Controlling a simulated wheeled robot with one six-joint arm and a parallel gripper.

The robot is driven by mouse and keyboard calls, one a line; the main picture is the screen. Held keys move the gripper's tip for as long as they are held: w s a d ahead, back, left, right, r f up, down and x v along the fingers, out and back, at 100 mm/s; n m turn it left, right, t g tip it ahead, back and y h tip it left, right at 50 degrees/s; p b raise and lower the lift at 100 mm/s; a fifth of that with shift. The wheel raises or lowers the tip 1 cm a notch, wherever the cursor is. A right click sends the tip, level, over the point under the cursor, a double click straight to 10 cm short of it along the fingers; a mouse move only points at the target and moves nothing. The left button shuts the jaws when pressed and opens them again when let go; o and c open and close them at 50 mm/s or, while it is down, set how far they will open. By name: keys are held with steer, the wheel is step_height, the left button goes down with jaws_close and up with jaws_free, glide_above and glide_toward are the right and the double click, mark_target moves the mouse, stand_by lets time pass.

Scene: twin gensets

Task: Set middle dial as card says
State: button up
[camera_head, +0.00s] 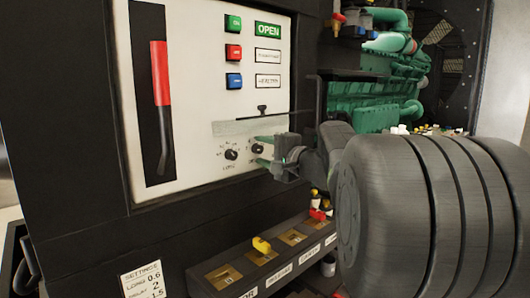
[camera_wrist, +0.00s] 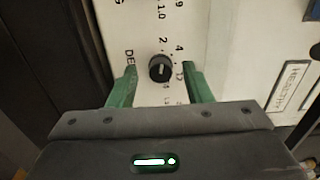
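The middle dial (camera_wrist: 160,68) is a round black knob on the white panel (camera_head: 200,60), with printed numbers around it and a partly covered label starting "DE". My gripper (camera_wrist: 159,72) is open, with one green finger on each side of the knob; a gap shows on both sides. In the head view the middle dial (camera_head: 257,148) is between the fingertips. Its exact pointer setting is too small to tell. Another dial (camera_head: 231,155) is to its left. The settings card (camera_head: 146,280) is at the lower left and seems to read LONG 0.6, DELAY 2, and 1.5 below.
A translucent strip (camera_head: 235,127) juts out above the dials. A red-handled lever (camera_head: 160,75) is at the panel's left, and green, red and blue buttons (camera_head: 233,52) are above. A dark ledge with a yellow toggle (camera_head: 261,245) lies below. A green engine (camera_head: 370,95) stands behind right.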

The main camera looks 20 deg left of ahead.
steer(key=b+v, duration=0.2)
steer(key=v, duration=1.2)
steer(key=shift+a, duration=0.25)
steer(key=p+x, duration=0.2)
steer(key=x, duration=1.1)
steer(key=shift+w+a, duration=0.25)
steer(key=shift+d, duration=0.1)
